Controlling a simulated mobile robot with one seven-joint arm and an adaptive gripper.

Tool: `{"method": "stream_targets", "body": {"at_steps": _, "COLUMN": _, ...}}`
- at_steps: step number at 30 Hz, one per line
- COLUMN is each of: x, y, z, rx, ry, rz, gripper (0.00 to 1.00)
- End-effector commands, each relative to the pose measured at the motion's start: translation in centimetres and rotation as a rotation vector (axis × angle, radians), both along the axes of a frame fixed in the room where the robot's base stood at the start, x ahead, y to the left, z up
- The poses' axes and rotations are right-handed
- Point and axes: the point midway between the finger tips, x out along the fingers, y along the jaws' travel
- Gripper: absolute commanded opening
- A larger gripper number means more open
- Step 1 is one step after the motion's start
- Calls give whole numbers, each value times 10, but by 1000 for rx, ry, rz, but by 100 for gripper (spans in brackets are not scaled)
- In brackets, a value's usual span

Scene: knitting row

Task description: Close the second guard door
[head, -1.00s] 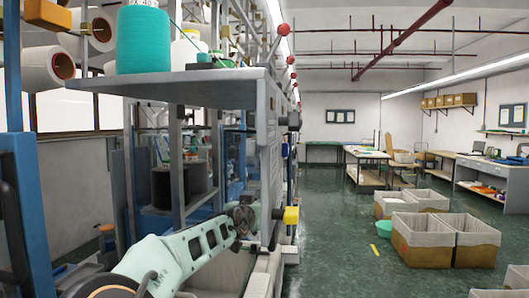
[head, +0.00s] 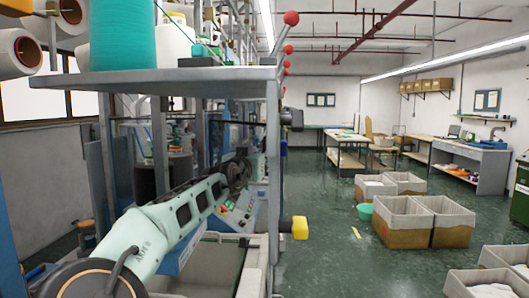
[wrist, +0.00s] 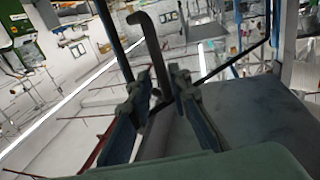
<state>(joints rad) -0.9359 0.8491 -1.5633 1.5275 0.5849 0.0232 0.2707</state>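My gripper (wrist: 163,84) shows in the wrist view with its two dark fingers apart. A dark grey bar with a hooked end (wrist: 150,50) stands between the fingers, like a handle. I cannot tell whether either finger touches it. In the head view my arm reaches forward under the machine's shelf, with my gripper (head: 238,170) small and dark against the knitting machine's front. The fingers are too small to read there. I cannot make out the second guard door clearly in either view, nor how far it stands open.
A grey shelf (head: 180,82) with a teal yarn cone (head: 122,36) overhangs my arm. A yellow block (head: 299,228) sticks out at the machine's near corner. Fabric-lined crates (head: 405,222) stand on the right. The green aisle floor between is mostly clear.

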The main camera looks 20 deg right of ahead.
Motion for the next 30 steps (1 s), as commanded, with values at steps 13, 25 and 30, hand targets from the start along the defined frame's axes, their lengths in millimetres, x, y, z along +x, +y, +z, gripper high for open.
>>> {"method": "stream_targets", "body": {"at_steps": 13, "x": 36, "y": -26, "z": 0, "rx": 0, "ry": 0, "rz": -1, "gripper": 18}}
{"method": "stream_targets", "body": {"at_steps": 25, "x": 39, "y": -27, "z": 0, "rx": 1, "ry": 1, "rz": 1, "gripper": 13}}
{"method": "stream_targets", "body": {"at_steps": 30, "x": 39, "y": -27, "z": 0, "rx": 1, "ry": 1, "rz": 0, "gripper": 0}}
